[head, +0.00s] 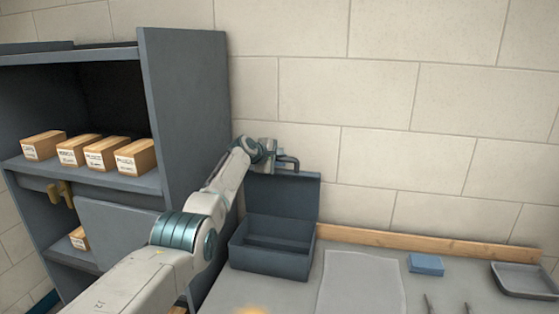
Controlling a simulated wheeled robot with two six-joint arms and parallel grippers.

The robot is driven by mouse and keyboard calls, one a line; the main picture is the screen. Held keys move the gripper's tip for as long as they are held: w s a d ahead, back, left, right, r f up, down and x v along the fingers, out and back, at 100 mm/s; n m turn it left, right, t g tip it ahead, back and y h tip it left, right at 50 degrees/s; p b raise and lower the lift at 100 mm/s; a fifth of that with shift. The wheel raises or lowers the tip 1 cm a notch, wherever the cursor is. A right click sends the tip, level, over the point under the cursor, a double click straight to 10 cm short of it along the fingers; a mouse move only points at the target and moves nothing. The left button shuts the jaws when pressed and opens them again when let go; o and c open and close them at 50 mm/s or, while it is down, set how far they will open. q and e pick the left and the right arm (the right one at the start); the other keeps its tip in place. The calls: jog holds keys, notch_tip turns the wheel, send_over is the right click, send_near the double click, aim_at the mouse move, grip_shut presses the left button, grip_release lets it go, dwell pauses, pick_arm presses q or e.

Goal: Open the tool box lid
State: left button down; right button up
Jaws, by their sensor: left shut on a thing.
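The tool box (270,262) is a dark grey-blue box on the bench, beside the shelf cabinet. Its lid (288,196) stands raised and upright at the back of the box, so the inside shows, with a bar or divider across it. My left gripper (287,163) is at the top edge of the lid, shut on the dark lid handle (293,162). The gripper and wrist hide part of the lid's upper left.
A grey cabinet (185,110) stands close on the left, with several labelled wooden boxes (105,152) on its shelf. On the bench lie a pale sheet (362,284), a blue block (426,264) and a grey tray (526,280). A wooden strip (430,243) runs along the wall.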

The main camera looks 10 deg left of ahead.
pick_arm(q)
jog(key=c, duration=1.4)
grip_release()
jog(key=shift+o, duration=0.4)
jog(key=shift+s, duration=0.1)
jog(key=shift+b+v, duration=0.4)
jog(key=shift+v, duration=0.75)
jog(key=b+v, duration=0.3)
jog(key=v, duration=0.5)
